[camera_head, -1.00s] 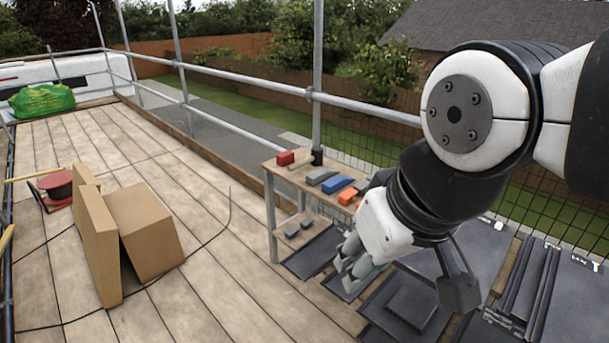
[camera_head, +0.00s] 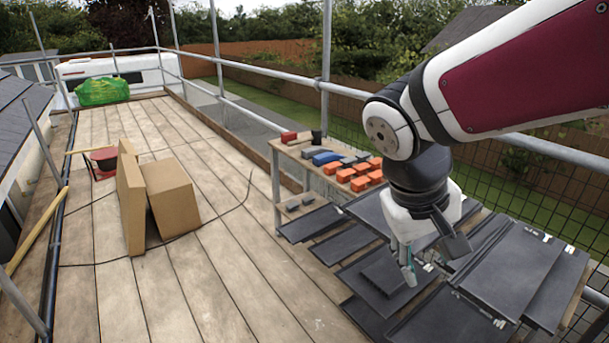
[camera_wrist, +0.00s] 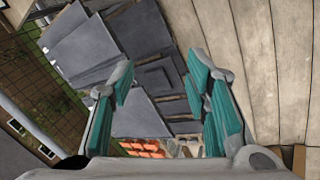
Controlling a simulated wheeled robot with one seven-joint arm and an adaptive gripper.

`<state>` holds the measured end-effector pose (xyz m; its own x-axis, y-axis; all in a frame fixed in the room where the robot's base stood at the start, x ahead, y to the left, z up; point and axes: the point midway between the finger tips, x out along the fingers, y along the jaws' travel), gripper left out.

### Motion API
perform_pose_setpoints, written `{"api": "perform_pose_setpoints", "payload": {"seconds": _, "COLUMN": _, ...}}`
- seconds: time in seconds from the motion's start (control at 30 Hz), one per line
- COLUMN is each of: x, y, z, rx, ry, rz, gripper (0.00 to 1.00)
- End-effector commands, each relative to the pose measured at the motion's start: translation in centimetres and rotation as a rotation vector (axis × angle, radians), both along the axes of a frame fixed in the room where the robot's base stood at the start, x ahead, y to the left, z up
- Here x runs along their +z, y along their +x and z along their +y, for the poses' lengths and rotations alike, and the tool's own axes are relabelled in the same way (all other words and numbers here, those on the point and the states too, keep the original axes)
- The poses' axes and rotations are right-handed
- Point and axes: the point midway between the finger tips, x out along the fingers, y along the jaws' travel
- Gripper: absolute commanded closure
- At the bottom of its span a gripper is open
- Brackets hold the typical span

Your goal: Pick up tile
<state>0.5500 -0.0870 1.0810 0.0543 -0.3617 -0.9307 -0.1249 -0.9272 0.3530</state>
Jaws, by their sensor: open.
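Several dark grey flat tiles lie on the right side of the platform in the head view. A small stack of tiles (camera_head: 388,272) lies below my gripper (camera_head: 406,262). Larger tiles (camera_head: 513,268) lie to its right, partly overlapping. Another tile (camera_head: 343,244) lies to its left. In the wrist view, my gripper (camera_wrist: 160,100) has its two teal-padded fingers wide apart with nothing between them. Tiles (camera_wrist: 140,40) show beyond and between the fingers, apart from them. My arm hides some of the tiles in the head view.
A wooden bench (camera_head: 300,160) with orange, blue and red items stands behind the tiles. A cardboard box (camera_head: 172,195) stands on the boards at left. A metal guard rail (camera_head: 260,75) and mesh run along the right.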

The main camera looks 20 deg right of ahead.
Motion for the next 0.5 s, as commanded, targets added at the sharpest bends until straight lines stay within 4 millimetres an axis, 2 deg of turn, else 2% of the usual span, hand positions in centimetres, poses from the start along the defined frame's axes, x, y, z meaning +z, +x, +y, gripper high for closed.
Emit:
{"api": "perform_pose_setpoints", "payload": {"seconds": 0.03, "x": -2.2, "y": 1.7, "z": -1.0, "rx": -0.012, "ry": -0.059, "rz": 0.045, "gripper": 0.57}}
{"api": "perform_pose_setpoints", "payload": {"seconds": 0.3, "x": -8.9, "y": 9.3, "z": -6.4, "rx": -0.054, "ry": -0.416, "rz": 0.160, "gripper": 0.57}}
{"api": "perform_pose_setpoints", "payload": {"seconds": 0.5, "x": -14.0, "y": 15.9, "z": -8.9, "rx": -0.012, "ry": -0.697, "rz": 0.165, "gripper": 0.57}}
